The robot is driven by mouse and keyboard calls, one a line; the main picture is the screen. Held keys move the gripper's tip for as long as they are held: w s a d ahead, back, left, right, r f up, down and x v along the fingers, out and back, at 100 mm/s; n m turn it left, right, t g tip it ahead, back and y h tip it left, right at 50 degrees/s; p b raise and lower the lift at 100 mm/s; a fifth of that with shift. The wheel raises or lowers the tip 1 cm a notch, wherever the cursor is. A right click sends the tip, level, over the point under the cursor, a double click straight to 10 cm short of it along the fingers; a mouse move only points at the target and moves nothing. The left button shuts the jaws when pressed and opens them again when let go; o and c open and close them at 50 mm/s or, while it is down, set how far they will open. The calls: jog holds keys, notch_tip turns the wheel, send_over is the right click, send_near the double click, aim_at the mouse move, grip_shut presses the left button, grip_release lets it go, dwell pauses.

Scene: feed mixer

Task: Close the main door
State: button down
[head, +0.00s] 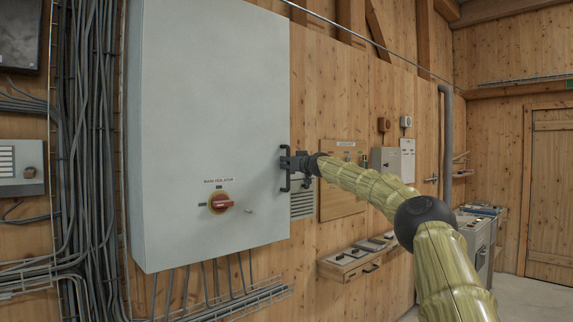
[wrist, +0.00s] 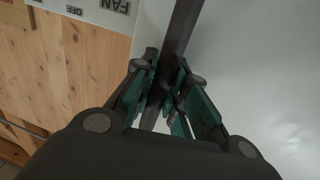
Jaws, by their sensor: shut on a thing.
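The main door (head: 210,110) is the large pale grey front of the wall cabinet, with a red rotary isolator switch (head: 221,203) low on it. It looks flush with the cabinet, but I cannot tell whether there is a gap at its right edge. A dark vertical bar handle (head: 286,183) stands at that right edge. My gripper (head: 289,164) is at the handle, reaching in from the right. In the wrist view my gripper (wrist: 170,88) has its green-padded fingers closed around the dark handle bar (wrist: 185,25), beside the pale door surface.
Bundled grey cables (head: 82,150) run down the wall left of the cabinet. Right of it are a louvred vent (head: 302,206), a wooden shelf (head: 358,258) with switch boxes, and a small grey box (head: 394,160). Open floor shows at the far right.

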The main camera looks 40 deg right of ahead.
jog(key=c, duration=1.9)
grip_release()
jog(key=shift+r, duration=0.3)
jog(key=o, duration=0.5)
jog(key=shift+w+f, duration=0.3)
jog(key=shift+s+d, duration=0.1)
jog(key=shift+s, duration=0.15)
jog(key=s, duration=1.1)
jog(key=shift+s+a+f, duration=0.1)
jog(key=shift+s+a, duration=0.25)
jog(key=shift+a, duration=0.05)
